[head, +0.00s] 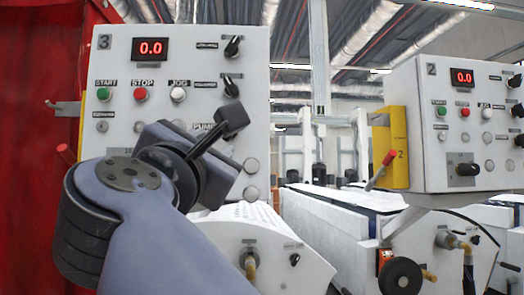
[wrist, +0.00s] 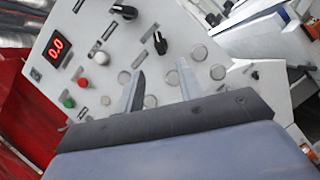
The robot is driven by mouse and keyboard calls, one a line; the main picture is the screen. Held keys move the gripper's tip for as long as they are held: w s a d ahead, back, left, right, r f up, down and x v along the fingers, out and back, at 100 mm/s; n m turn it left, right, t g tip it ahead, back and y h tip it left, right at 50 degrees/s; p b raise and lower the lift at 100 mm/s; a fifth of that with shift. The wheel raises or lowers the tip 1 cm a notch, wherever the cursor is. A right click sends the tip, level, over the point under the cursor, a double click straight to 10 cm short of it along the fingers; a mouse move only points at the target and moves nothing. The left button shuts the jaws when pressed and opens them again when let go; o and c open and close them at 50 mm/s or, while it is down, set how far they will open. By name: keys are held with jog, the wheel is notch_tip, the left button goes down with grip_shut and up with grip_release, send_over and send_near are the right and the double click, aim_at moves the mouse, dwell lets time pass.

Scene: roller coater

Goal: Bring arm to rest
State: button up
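My arm (head: 150,240) rises from the bottom of the head view and is bent in front of a white control panel marked 3 (head: 190,60). My gripper (wrist: 160,80) shows two fingers standing apart with nothing between them in the wrist view. In the head view the gripper is dark, seen side-on, and covers the panel's lower middle. In the wrist view the panel (wrist: 120,60) lies tilted beyond the fingers. I cannot tell how far the fingertips are from it.
Panel 3 has a red 0.0 display (head: 150,49), a green start button (head: 104,94), a red stop button (head: 141,94) and dark knobs. Panel 2 (head: 430,110) stands at the right. A red curtain-like surface (head: 35,130) is at the left. White machines (head: 330,225) stand behind.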

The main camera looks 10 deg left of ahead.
jog(key=shift+w+r, duration=0.1)
jog(key=p+x, duration=0.4)
jog(key=x, duration=0.6)
jog(key=shift+w, duration=0.3)
